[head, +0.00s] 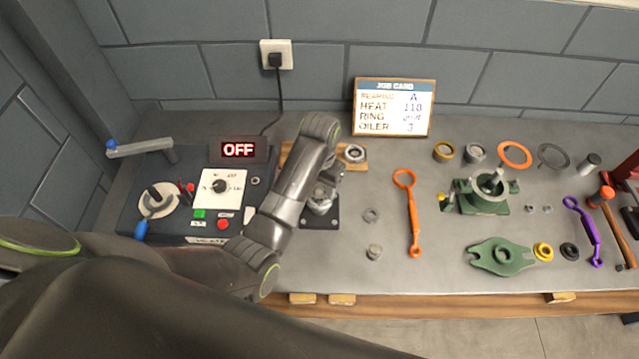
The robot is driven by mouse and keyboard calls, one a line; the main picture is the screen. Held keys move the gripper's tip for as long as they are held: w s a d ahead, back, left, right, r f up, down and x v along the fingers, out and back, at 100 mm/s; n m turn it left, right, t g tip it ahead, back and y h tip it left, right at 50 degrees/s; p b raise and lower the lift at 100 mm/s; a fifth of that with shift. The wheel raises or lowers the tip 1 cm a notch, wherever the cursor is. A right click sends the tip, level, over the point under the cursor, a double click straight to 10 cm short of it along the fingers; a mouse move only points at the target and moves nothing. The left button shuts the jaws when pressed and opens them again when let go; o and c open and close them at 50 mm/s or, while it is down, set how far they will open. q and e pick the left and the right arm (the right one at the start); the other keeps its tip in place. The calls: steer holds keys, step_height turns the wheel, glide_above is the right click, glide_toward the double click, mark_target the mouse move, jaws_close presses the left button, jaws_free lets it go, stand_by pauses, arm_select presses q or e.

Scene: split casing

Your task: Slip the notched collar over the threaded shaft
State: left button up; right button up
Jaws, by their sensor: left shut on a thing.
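My left arm reaches in from the left and bends down. Its gripper (324,189) is low over a dark square plate (320,223) with a metal part (319,206) on it. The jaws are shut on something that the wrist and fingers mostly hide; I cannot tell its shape. I cannot make out a threaded shaft for certain. My right gripper is not in view.
A control box (238,202) with an OFF display (238,150) stands at the left. An orange wrench (412,215), a green casing half (503,255) and a green housing (483,198) lie to the right. A job card (394,107) leans on the wall.

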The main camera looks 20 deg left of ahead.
arm_select(q)
steer(key=shift+f, duration=0.1)
stand_by(0.3)
steer(key=shift+f, duration=1)
steer(key=o, duration=1)
steer(key=shift+r, duration=3.6)
